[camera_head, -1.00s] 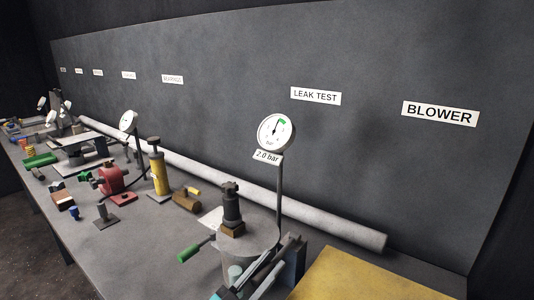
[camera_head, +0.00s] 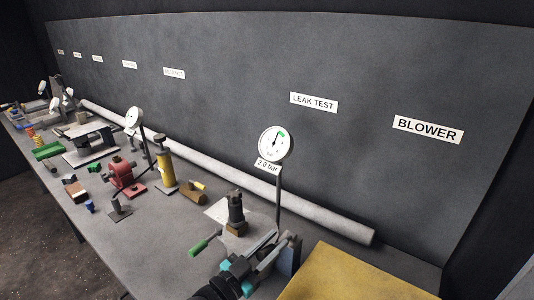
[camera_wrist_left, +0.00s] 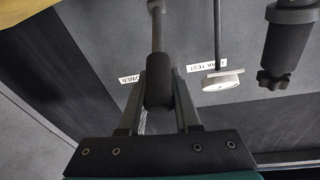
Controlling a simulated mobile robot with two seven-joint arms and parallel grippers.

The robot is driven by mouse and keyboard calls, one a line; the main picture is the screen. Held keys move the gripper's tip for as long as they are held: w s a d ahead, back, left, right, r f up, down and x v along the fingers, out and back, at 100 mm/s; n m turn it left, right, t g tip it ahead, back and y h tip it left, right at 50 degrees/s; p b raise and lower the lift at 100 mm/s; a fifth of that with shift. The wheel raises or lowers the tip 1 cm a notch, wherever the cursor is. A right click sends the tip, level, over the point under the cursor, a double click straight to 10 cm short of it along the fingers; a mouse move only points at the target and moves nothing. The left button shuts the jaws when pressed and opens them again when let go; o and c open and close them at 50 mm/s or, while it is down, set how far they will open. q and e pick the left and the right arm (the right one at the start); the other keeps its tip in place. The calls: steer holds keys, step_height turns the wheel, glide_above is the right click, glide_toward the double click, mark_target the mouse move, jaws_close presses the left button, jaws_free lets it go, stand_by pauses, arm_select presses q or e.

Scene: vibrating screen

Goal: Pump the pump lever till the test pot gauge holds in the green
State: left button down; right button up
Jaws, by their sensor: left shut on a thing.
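My left gripper (camera_head: 268,255) shows at the bottom of the head view, beside the test pot (camera_head: 250,241). In the left wrist view its fingers (camera_wrist_left: 159,88) are shut on the dark round grip of the pump lever (camera_wrist_left: 157,35), whose grey shaft runs up out of frame. The round white gauge (camera_head: 276,143) stands on a post above a "2.0 bar" tag (camera_head: 267,167). Its dial has a green band near the top; the needle points roughly upward at that band, too small to read exactly. The gauge also shows in the wrist view (camera_wrist_left: 222,82). My right gripper is out of view.
A dark valve (camera_head: 236,207) stands by the pot, and a green-handled lever (camera_head: 200,246) sticks out to the left. A yellow panel (camera_head: 355,276) lies at right. A long grey pipe (camera_head: 310,211) runs behind. Other tools, including a yellow pump (camera_head: 166,168), crowd the bench at left.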

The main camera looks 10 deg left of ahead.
arm_select(q)
steer(key=shift+w+d+r+g+p, duration=0.15)
steer(key=shift+w+r+p, duration=0.15)
steer(key=shift+r+p, duration=0.25)
steer(key=shift+w+d+r+g+p, duration=0.15)
steer(key=shift+w+r+p, duration=0.2)
steer(key=shift+p, duration=0.25)
steer(key=shift+a+f, duration=0.1)
steer(key=shift+f, duration=0.05)
steer(key=shift+s+f, duration=0.1)
steer(key=shift+f+b, duration=0.15)
steer(key=shift+b, duration=0.15)
steer(key=f+b, duration=0.1)
steer(key=s+f+b, duration=0.1)
steer(key=b, duration=0.1)
steer(key=t+b, duration=0.1)
steer(key=shift+s+a+f+b, duration=0.35)
steer(key=shift+s+f+b, duration=0.05)
steer(key=shift+r, duration=0.1)
